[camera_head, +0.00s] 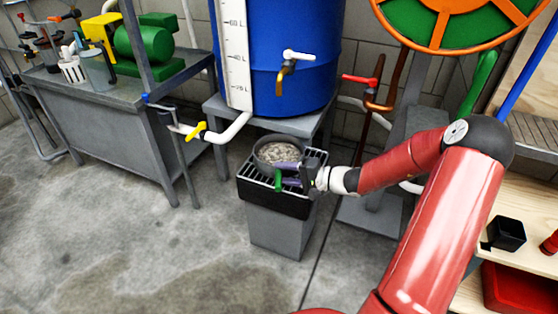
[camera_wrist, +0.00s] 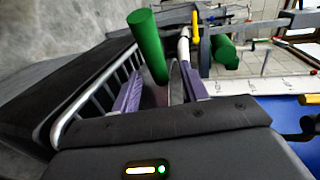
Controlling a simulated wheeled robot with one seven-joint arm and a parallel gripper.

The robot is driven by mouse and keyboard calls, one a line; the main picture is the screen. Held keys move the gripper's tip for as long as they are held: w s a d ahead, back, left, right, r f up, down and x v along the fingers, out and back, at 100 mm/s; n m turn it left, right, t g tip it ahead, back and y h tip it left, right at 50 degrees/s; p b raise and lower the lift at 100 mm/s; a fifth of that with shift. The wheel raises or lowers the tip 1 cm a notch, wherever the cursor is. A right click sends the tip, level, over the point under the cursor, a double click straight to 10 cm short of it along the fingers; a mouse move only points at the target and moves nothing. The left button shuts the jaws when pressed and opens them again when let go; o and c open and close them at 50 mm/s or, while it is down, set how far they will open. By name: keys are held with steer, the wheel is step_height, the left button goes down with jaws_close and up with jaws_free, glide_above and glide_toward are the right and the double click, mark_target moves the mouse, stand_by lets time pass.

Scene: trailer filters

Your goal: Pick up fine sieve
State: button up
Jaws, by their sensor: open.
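The fine sieve (camera_head: 266,158) is a round grey pan with pale grainy stuff inside, resting on a black slatted rack on top of a grey stand. Its green handle (camera_head: 278,181) points to the near side, and the handle also shows large in the wrist view (camera_wrist: 147,45). My gripper (camera_head: 281,174) is at the near right side of the sieve with its purple fingers apart. In the wrist view my gripper (camera_wrist: 160,88) has the green handle and a thin grey edge showing between or just beyond its fingers. I cannot tell whether either finger touches.
The slatted rack (camera_head: 262,190) lies close under my gripper. A blue barrel (camera_head: 275,60) with a tap (camera_head: 287,70) stands behind it. A white pipe with a yellow valve (camera_head: 196,131) is at left. The floor in front is clear.

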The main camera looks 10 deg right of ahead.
jaws_close()
steer(key=shift+r, duration=0.15)
